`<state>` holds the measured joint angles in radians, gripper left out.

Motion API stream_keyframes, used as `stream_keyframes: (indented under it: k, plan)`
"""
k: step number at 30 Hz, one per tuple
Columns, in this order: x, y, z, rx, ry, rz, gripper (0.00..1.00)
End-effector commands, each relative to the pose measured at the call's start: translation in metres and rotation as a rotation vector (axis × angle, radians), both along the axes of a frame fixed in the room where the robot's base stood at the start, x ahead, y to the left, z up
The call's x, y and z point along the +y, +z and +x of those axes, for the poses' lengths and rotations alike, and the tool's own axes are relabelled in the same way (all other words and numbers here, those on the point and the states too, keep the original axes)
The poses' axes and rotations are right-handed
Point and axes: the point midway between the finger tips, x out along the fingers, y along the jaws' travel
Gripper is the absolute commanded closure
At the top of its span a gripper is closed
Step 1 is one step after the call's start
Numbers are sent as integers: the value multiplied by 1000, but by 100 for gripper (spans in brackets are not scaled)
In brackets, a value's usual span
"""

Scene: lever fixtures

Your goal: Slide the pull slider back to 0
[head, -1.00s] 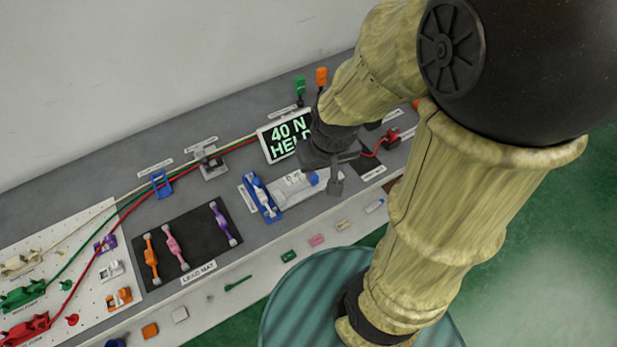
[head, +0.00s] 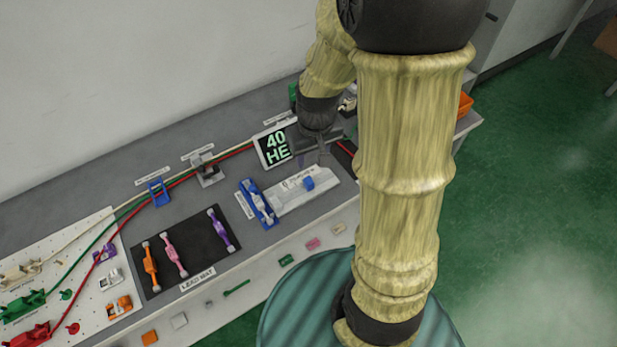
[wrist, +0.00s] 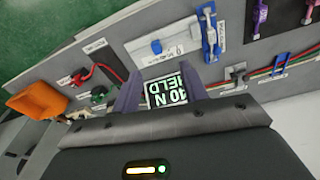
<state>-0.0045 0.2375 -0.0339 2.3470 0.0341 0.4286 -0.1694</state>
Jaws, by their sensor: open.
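The pull slider is a long white block (head: 287,199) with a blue knob (head: 308,184). In the head view the knob sits right of the block's middle. The slider also shows in the wrist view, with its white plate (wrist: 176,40) and blue knob (wrist: 156,47). My gripper (head: 322,160) is above and behind the slider, apart from the knob. In the wrist view my gripper (wrist: 160,90) is open, with two dark purple fingers and nothing held between them.
A display (head: 274,148) reading "40 N HELD" in the wrist view stands behind the slider. A blue fixture with a white lever (head: 257,202) is beside the slider's left end. A black mat (head: 190,262) holds coloured leads. An orange bin (wrist: 37,102) shows in the wrist view.

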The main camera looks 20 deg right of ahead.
Motion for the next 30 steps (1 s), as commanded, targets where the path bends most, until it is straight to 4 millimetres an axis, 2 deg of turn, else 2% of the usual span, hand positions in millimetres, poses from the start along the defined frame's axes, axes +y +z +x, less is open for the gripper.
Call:
stream_keyframes:
  k: [1,6,10,24,30]
  plan:
    - [-2,-3,14,24,21,-2,56]
    - [-9,-23,50,91,99,-10,56]
    - [-12,-36,65,122,138,-11,56]
    - [-13,-42,69,129,151,-12,56]
    - [-13,-60,68,133,150,-11,56]
